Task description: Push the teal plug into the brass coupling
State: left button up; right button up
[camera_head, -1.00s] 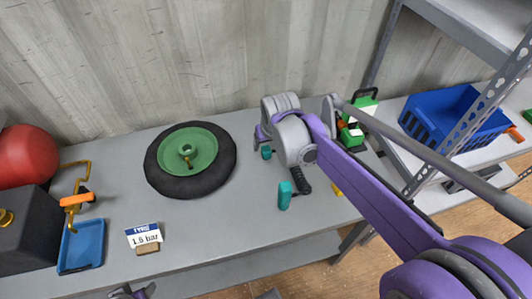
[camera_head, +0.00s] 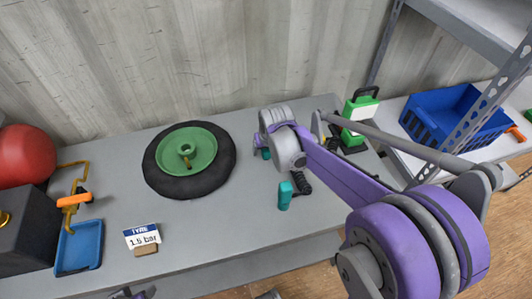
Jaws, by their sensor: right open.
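A round brass fitting, which looks like the brass coupling (camera_head: 6,218), sits on the dark box at the far left, cut by the picture's edge. My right gripper (camera_head: 275,174) is open over the bench, right of the wheel, its hand partly hidden by its own wrist. Two teal pieces show there, apart from each other, and look like its finger ends. I cannot make out a separate teal plug. My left gripper (camera_head: 131,294) shows only as a sliver at the bottom edge; its jaws are not clear.
A black tyre with a green hub (camera_head: 203,160) lies mid-bench. A 1.6 bar sign (camera_head: 142,237), blue tray (camera_head: 79,246), orange-handled brass pipe (camera_head: 74,199), dark box (camera_head: 27,240) and red ball (camera_head: 27,153) stand left. A green-and-white case (camera_head: 359,112) and blue crate (camera_head: 440,116) are right.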

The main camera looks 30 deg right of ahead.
dwell(0.3)
grip_shut()
dwell(0.3)
notch_tip(320, 180, up, 10)
jog(key=shift+p, duration=0.65)
